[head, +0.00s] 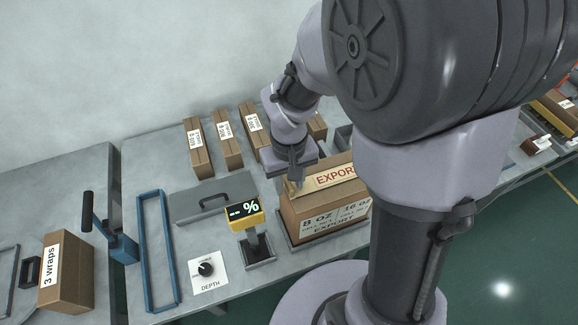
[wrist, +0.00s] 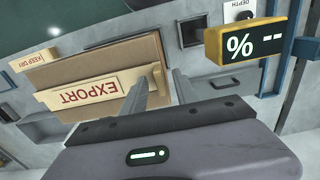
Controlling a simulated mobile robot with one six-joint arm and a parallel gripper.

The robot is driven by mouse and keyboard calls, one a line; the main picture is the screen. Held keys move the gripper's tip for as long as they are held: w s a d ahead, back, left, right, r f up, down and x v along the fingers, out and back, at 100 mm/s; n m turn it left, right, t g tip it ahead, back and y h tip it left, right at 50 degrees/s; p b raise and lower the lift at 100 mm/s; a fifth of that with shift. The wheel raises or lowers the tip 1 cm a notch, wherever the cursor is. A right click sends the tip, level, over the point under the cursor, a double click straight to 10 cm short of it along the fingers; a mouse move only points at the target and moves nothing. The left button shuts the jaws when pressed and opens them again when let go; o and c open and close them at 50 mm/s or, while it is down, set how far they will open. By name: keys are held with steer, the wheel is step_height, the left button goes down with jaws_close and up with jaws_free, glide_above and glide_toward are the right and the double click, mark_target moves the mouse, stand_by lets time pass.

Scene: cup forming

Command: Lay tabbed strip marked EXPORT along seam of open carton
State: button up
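The cream strip with red EXPORT lettering (head: 333,177) lies across the top of the brown carton (head: 322,212). In the wrist view the strip (wrist: 85,93) runs along the carton's (wrist: 103,60) near top edge, and a small upright tab (wrist: 158,78) stands at its right end. My gripper (head: 296,182) is at that tabbed end. In the wrist view my gripper's fingers (wrist: 167,78) are apart, with the tab by the left fingertip; I cannot tell whether they touch it. The seam is hard to make out under the strip.
A yellow display (head: 244,215) stands close left of the carton. A DEPTH dial (head: 206,269), grey lidded case (head: 213,200) and blue frame (head: 158,250) lie further left. Several labelled cartons (head: 227,145) stand behind. A KEEP DRY strip (wrist: 38,58) shows beyond the carton.

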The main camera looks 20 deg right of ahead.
step_height(320, 180, up, 17)
steer(key=p, duration=0.5)
steer(key=shift+f, duration=0.15)
steer(key=s+a+f+m+t+y+b, duration=0.2)
steer(key=s+f+b, duration=0.8)
steer(key=b, duration=0.6)
steer(key=shift+s+a+m+t+b, duration=0.5)
steer(key=shift+m+t, duration=0.9)
steer(key=shift+t, duration=0.5)
